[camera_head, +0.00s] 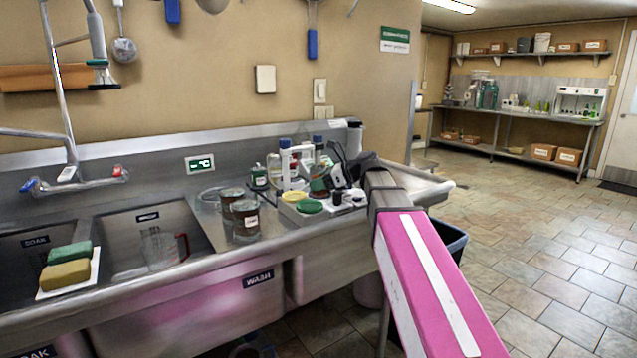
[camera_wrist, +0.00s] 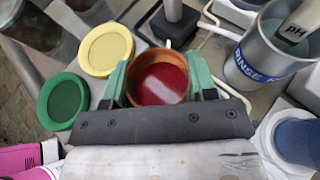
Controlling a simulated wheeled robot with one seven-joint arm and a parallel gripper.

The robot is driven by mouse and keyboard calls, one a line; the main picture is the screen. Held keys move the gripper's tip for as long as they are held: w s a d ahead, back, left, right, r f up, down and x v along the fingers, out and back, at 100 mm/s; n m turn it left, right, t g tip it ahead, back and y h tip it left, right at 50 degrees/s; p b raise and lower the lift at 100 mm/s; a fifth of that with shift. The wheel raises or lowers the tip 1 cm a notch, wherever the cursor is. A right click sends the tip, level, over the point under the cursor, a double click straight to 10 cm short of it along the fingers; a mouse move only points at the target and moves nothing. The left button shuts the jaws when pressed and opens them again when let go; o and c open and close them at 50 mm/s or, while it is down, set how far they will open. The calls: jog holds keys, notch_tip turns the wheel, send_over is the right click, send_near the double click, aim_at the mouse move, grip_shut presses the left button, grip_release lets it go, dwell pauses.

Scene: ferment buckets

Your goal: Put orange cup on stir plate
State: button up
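The orange cup (camera_wrist: 160,78) shows from above in the wrist view, round, with an orange-brown rim and dark red inside. My gripper (camera_wrist: 160,78) has its green fingers on both sides of the cup, seemingly touching it. In the head view my gripper (camera_head: 321,184) is over the right end of the sink counter, and the cup is mostly hidden there. Below it stands a low white unit (camera_head: 318,216) with a yellow disc (camera_head: 293,196) and a green disc (camera_head: 310,206) at its left. I cannot tell for sure which surface is the stir plate.
A grey cup marked RINSE (camera_wrist: 262,62) with a pH probe stands close right of my gripper. The sink basin holds a clear jug (camera_head: 160,248).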

jog(key=o, duration=0.3)
jog(key=shift+o, duration=0.2)
jog(key=shift+r, duration=0.15)
jog(key=v, duration=1.2)
